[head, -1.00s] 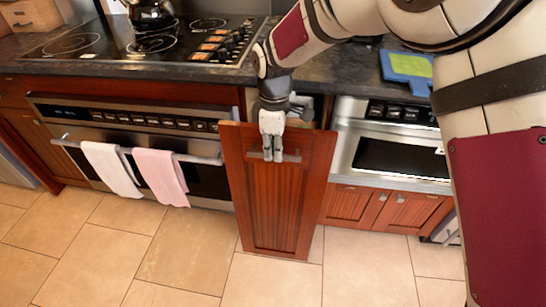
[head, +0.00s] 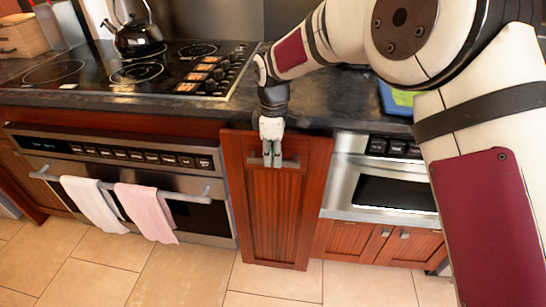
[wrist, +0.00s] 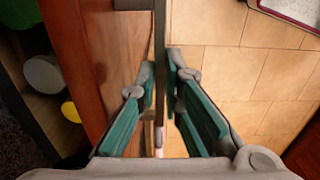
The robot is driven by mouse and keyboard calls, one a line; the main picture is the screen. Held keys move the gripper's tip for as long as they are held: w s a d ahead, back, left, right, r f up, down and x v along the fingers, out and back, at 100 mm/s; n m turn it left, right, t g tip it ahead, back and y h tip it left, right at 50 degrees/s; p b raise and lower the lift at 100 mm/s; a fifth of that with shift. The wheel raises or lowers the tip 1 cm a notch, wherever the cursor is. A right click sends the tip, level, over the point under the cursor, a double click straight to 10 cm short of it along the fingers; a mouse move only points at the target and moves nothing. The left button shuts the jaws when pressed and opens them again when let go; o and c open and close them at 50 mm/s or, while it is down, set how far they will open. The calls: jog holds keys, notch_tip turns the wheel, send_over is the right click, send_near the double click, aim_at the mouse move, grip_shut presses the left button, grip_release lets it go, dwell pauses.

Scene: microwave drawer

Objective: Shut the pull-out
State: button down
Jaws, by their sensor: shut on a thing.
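The pull-out (head: 275,215) is a tall reddish-brown wooden panel between the oven and the microwave drawer. My gripper (head: 272,160) reaches down over the panel's top and is shut on the handle. In the wrist view the handle (wrist: 159,60) runs between the two fingers, beside the wooden front (wrist: 125,45). A dark gap with shelf items shows behind the front there, so the pull-out is still partly open.
An oven (head: 120,165) with a white towel (head: 95,203) and a pink towel (head: 146,210) on its bar is to the left. A microwave drawer (head: 385,180) is to the right. The dark counter (head: 335,100) overhangs above. Tiled floor in front is clear.

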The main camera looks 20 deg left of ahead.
jog(key=shift+w, duration=0.15)
jog(key=c, duration=2)
grip_release()
jog(key=shift+r, duration=0.1)
notch_tip(320, 180, up, 12)
